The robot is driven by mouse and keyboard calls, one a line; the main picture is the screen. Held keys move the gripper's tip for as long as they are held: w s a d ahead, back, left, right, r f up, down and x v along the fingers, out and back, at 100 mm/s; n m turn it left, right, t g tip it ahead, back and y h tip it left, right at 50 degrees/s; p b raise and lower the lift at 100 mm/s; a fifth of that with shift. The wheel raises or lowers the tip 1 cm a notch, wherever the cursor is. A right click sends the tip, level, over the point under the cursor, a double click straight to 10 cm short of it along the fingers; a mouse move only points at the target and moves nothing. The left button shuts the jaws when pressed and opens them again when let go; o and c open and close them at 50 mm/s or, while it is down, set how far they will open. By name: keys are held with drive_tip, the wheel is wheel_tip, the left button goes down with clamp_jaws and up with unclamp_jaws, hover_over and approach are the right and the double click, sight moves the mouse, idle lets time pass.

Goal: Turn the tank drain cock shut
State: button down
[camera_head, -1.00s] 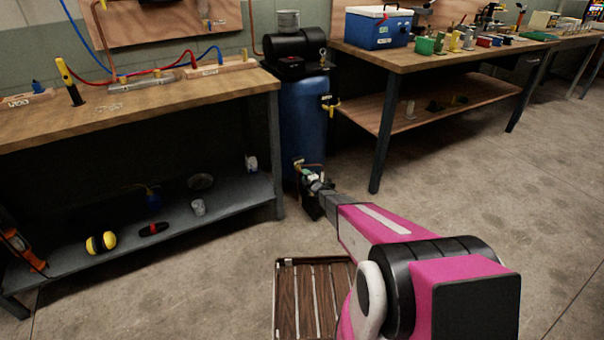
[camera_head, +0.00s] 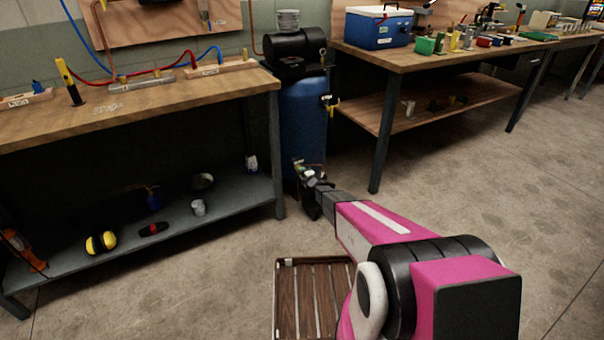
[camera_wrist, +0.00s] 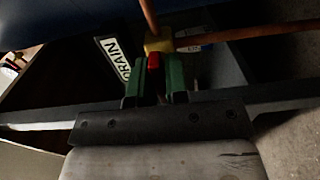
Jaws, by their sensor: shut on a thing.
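The blue tank (camera_head: 303,125) stands upright between the two benches. The drain cock, a brass body (camera_wrist: 160,44) with a red handle (camera_wrist: 154,62), is at its foot, beside a "DRAIN" label (camera_wrist: 114,55). My gripper (camera_wrist: 154,74) has green fingers, shut on the red handle with one finger on each side. In the head view my gripper (camera_head: 303,171) is small and dark at the tank's lower front, and the handle cannot be made out there. The fingers hide part of the handle.
Copper pipes (camera_wrist: 220,36) run from the brass body, close to my fingers. A workbench (camera_head: 278,150) stands left of the tank and another bench (camera_head: 378,150) stands right. A yellow-handled valve (camera_head: 331,101) is higher on the tank.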

drive_tip(key=m, duration=0.4)
drive_tip(key=shift+m, duration=0.4)
drive_tip(key=m, duration=0.8)
drive_tip(key=shift+m, duration=2.4)
drive_tip(key=c, duration=1.2)
unclamp_jaws()
drive_tip(key=shift+s, duration=0.1)
